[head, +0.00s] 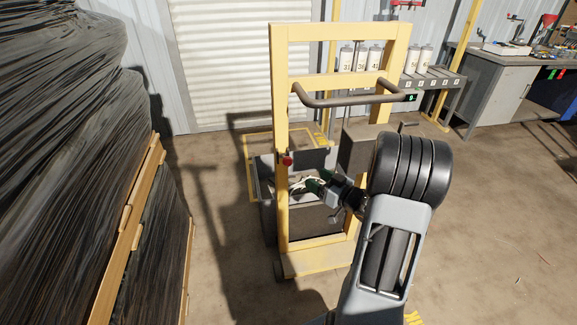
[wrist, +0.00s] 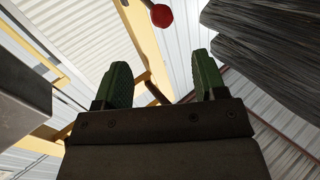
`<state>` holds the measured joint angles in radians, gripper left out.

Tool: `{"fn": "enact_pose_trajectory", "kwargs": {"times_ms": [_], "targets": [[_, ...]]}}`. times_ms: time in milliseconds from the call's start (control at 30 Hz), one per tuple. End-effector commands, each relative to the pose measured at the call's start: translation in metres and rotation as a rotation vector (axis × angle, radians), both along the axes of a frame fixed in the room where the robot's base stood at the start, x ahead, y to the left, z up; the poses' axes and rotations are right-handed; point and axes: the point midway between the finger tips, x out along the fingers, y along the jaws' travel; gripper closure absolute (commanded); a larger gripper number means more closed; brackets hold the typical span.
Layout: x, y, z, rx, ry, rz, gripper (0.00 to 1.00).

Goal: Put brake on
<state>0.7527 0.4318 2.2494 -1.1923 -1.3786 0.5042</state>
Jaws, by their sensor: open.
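A yellow-framed cart (head: 281,80) with a dark push handle (head: 350,101) stands upright in front of me. A red knob (head: 287,160) sits on its left post; it also shows at the top of the wrist view (wrist: 161,15). I cannot tell for certain that this knob belongs to the brake. My gripper (head: 317,180) has green fingers that stand apart with nothing between them. It is to the right of the knob and slightly lower in the head view, not touching it. In the wrist view the knob lies beyond the fingertips (wrist: 162,75).
A tall stack wrapped in dark film (head: 60,130) with wooden edging fills the left side. A grey bin (head: 305,222) sits in the cart's lower part. A workbench (head: 500,75) and a shelf of white canisters (head: 420,60) stand behind. The floor at right is clear.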

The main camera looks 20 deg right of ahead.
Motion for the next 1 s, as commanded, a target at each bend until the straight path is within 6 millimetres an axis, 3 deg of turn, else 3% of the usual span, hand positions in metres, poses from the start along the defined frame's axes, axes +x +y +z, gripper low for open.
{"fn": "enact_pose_trajectory", "kwargs": {"times_ms": [167, 600, 1000], "targets": [[0.019, 0.011, -0.001, 0.010, -0.008, 0.016, 0.35], [0.094, 0.042, -0.001, 0.009, -0.007, 0.013, 0.35], [0.122, 0.053, -0.001, 0.009, -0.008, 0.009, 0.35]]}}
